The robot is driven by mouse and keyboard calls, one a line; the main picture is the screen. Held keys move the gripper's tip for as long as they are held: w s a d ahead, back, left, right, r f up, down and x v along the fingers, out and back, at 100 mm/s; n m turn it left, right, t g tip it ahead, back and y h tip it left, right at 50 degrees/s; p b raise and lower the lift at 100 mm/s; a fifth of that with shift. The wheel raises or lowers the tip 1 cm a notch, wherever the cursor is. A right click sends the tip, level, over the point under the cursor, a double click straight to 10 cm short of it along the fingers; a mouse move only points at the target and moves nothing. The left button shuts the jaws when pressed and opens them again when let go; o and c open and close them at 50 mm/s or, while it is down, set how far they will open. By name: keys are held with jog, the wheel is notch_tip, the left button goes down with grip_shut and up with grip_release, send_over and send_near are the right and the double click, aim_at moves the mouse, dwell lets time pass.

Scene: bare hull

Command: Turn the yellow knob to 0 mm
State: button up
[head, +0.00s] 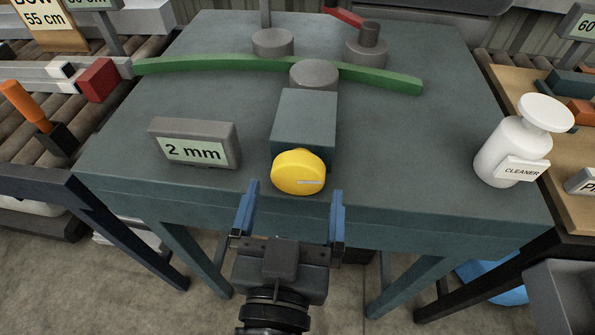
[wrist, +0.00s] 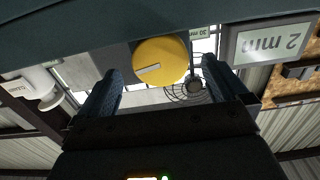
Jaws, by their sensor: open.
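The yellow knob (head: 298,172) is a round disc with a pale pointer line, on the front of a teal block (head: 304,118) on the table. In the head view the line points to the right. The knob also shows in the wrist view (wrist: 160,61), between the finger lines and beyond the fingertips. A grey display (head: 194,144) left of the knob reads "2 mm"; it appears in the wrist view (wrist: 270,42) too. My gripper (head: 294,192) is open and empty. Its blue fingers stand on either side of the knob's front, apart from it.
A green curved bar (head: 200,64) runs among grey rollers (head: 314,74) behind the block. A white cleaner bottle (head: 510,147) stands at the table's right edge. Roller conveyors with a red block (head: 99,79) lie left. The tabletop (head: 410,150) right of the block is clear.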

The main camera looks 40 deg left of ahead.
aim_at(297, 182)
jog(key=shift+p+x, duration=0.3)
jog(key=shift+x, duration=1.65)
jog(key=shift+c, duration=0.4)
jog(key=c, duration=0.9)
